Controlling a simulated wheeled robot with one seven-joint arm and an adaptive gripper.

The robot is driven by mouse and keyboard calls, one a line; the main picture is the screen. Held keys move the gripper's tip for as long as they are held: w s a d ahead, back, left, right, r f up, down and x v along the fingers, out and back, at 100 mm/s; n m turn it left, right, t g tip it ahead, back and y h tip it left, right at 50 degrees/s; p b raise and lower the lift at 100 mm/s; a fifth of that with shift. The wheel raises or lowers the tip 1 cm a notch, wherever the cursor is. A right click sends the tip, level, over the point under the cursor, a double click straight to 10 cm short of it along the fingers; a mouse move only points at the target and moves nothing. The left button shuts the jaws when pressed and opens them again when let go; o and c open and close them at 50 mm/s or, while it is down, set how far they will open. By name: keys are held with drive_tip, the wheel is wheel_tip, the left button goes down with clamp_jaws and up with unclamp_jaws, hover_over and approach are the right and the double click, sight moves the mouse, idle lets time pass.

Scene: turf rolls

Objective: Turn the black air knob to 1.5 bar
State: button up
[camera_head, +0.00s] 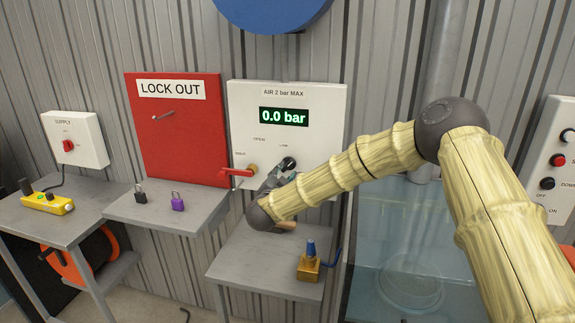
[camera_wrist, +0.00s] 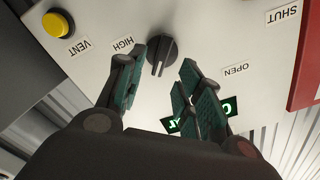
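The black air knob (camera_wrist: 162,54) is on the white air panel (camera_head: 320,95), beside the HIGH label in the wrist view. The display (camera_head: 283,117) reads 0.0 bar. My gripper (camera_wrist: 170,57) is open, its two teal-padded fingers spread. The left fingertip is close beside the knob and the right one is farther off; I cannot tell whether either touches it. In the head view my gripper (camera_head: 284,170) is at the panel and largely hides the knob.
A red lever (camera_head: 236,173) sits left of my gripper. A yellow VENT button (camera_wrist: 57,24) is on the panel. A brass fitting with a blue top (camera_head: 309,262) stands on the grey table (camera_head: 235,265) below. Padlocks lie on the shelf left.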

sight(288, 167)
drive_tip(key=p+x, duration=0.1)
drive_tip(key=x, duration=0.4)
drive_tip(key=shift+w+d+p, duration=0.1)
drive_tip(key=shift+w+p, duration=0.25)
drive_tip(key=shift+w, duration=0.05)
drive_tip(key=shift+c, duration=0.4)
clamp_jaws()
